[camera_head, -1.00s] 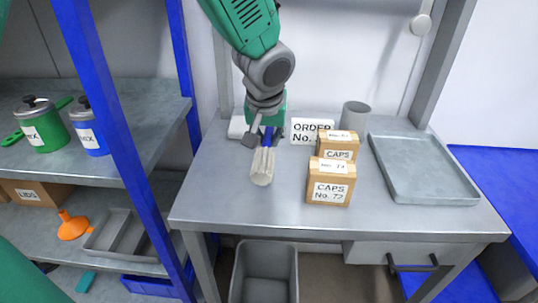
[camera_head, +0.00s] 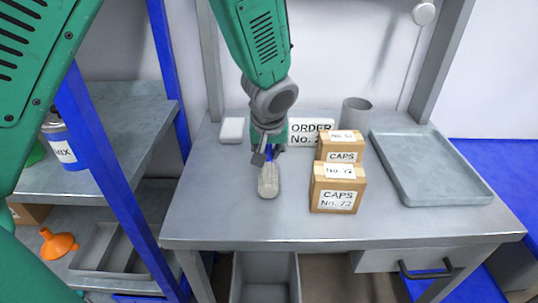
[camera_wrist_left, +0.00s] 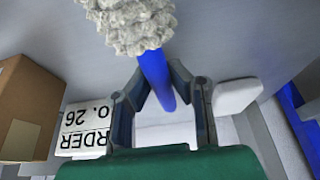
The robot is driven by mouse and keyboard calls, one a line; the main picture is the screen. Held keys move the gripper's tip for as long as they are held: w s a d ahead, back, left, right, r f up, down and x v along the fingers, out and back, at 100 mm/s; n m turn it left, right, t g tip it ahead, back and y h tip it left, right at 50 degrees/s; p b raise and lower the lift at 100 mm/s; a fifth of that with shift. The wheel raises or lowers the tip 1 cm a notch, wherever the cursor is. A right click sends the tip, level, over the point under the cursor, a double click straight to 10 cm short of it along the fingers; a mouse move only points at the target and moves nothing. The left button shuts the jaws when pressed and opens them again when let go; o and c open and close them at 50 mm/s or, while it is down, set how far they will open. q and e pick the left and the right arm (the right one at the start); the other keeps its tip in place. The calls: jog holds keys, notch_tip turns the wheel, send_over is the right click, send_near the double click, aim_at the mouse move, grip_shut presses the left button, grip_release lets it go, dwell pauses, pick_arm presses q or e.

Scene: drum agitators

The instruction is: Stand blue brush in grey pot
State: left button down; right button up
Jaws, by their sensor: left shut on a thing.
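The blue brush has a blue handle (camera_wrist_left: 155,75) and a pale bristle head (camera_head: 268,181). My left gripper (camera_head: 266,150) is shut on the blue handle. In the left wrist view the bristle head (camera_wrist_left: 138,25) lies beyond the fingers (camera_wrist_left: 160,95). In the head view the bristles point toward the table's front edge. Whether the brush touches the table is unclear. The grey pot (camera_head: 355,113) stands upright at the back of the table, right of the gripper and behind the boxes. My right gripper is not in view.
Two cardboard caps boxes (camera_head: 337,188) (camera_head: 340,146) stand between the brush and the pot's front side. An order sign (camera_head: 311,132) stands behind them. A grey tray (camera_head: 478,196) lies at right. A white block (camera_head: 232,130) is at back left. The front left tabletop is clear.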

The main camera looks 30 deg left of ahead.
pick_arm(q)
jog(key=shift+d+f, duration=0.2)
jog(key=shift+f, duration=0.1)
jog(key=shift+w+d+r, duration=0.1)
jog(key=shift+d+r, duration=0.1)
jog(key=shift+d, duration=0.6)
jog(key=shift+d+f, duration=0.1)
jog(key=shift+d, duration=0.35)
jog(key=c, duration=1.5)
grip_release()
jog(key=shift+a, duration=0.1)
jog(key=shift+a+f, duration=0.2)
jog(key=shift+a, duration=0.7)
jog(key=shift+d, duration=0.4)
jog(key=shift+d+r, duration=0.1)
jog(key=shift+r, duration=0.2)
jog(key=p+v, duration=0.2)
jog(key=v, duration=1)
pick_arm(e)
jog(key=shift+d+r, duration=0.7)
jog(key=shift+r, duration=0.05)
